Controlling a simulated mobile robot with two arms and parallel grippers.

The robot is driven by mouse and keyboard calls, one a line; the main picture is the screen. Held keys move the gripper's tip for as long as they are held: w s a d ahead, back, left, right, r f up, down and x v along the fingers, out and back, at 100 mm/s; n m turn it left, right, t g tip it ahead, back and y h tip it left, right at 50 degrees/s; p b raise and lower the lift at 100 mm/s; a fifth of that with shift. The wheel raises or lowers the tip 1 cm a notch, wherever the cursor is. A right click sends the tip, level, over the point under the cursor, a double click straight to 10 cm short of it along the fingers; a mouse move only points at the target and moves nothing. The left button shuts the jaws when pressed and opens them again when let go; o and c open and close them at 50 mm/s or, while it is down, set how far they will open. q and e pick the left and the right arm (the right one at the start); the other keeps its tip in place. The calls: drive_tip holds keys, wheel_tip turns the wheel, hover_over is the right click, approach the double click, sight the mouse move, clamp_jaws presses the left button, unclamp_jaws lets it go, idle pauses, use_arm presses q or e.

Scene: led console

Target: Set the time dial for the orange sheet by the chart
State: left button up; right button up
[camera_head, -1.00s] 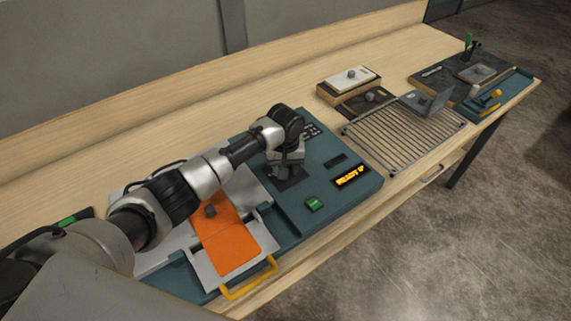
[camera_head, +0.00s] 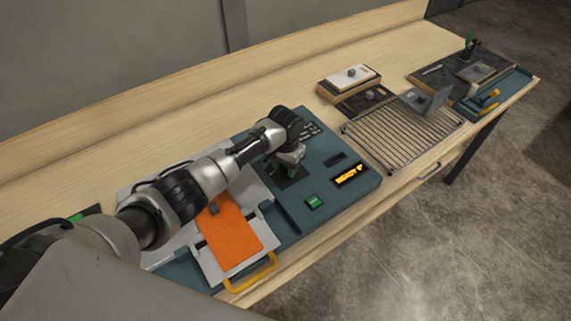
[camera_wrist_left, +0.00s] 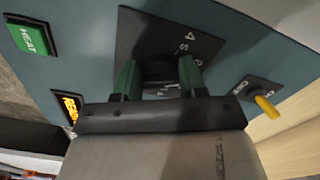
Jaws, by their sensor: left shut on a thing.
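The orange sheet (camera_head: 232,240) lies on the pale plate at the left part of the teal console (camera_head: 345,195). The time dial (camera_wrist_left: 160,72) is a dark knob on a black square plate (camera_wrist_left: 190,35) with pale markings in the left wrist view. My left gripper (camera_head: 288,166) points down over the console; in the left wrist view its green-lined fingers (camera_wrist_left: 158,82) stand on both sides of the knob, shut on it. The dial's pointer is hidden, so its setting cannot be read. The chart cannot be made out. My right gripper is out of view.
A green HEAT button (camera_head: 314,202) and an orange-lit display (camera_head: 351,175) are on the console. A yellow-tipped lever switch (camera_wrist_left: 265,105) shows beside the dial plate. A yellow handle (camera_head: 252,275) sits at the front. A wire rack (camera_head: 385,135) stands to the right.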

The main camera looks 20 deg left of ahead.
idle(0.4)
use_arm(q)
drive_tip(key=o, duration=0.9)
drive_tip(key=shift+r, duration=0.1)
wheel_tip(320, 180, up, 11)
drive_tip(key=b, duration=0.2)
drive_tip(key=shift+f, duration=0.2)
